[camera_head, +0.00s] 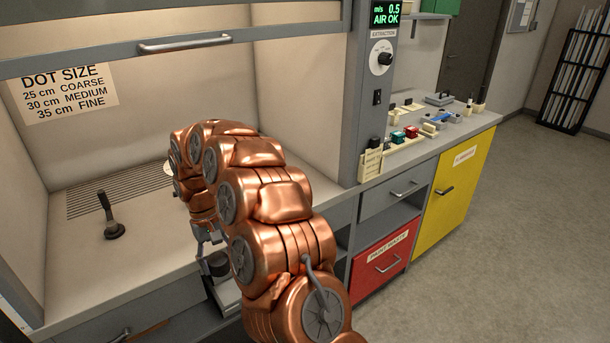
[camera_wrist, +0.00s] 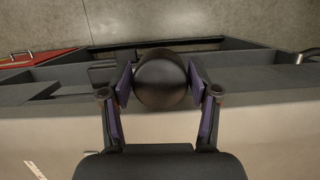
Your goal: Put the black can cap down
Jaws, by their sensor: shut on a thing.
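The black can cap (camera_wrist: 161,82) is a dark, rounded piece between the two purple-padded fingers of my gripper (camera_wrist: 160,78) in the wrist view. Both pads touch its sides. In the head view my gripper (camera_head: 210,238) hangs from my copper arm, at the front edge of the hood's worktop. The dark cap (camera_head: 217,264) shows at its lower end, partly hidden by my arm. In the wrist view the counter's front edge and open grey compartments lie below the cap.
A dark upright handle on a round base (camera_head: 113,228) stands on the hood worktop (camera_head: 150,250) at left. A vent grille (camera_head: 110,192) lies behind it. At right, a side counter holds small items (camera_head: 410,130) above a red drawer (camera_head: 380,262) and yellow cabinet (camera_head: 452,200).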

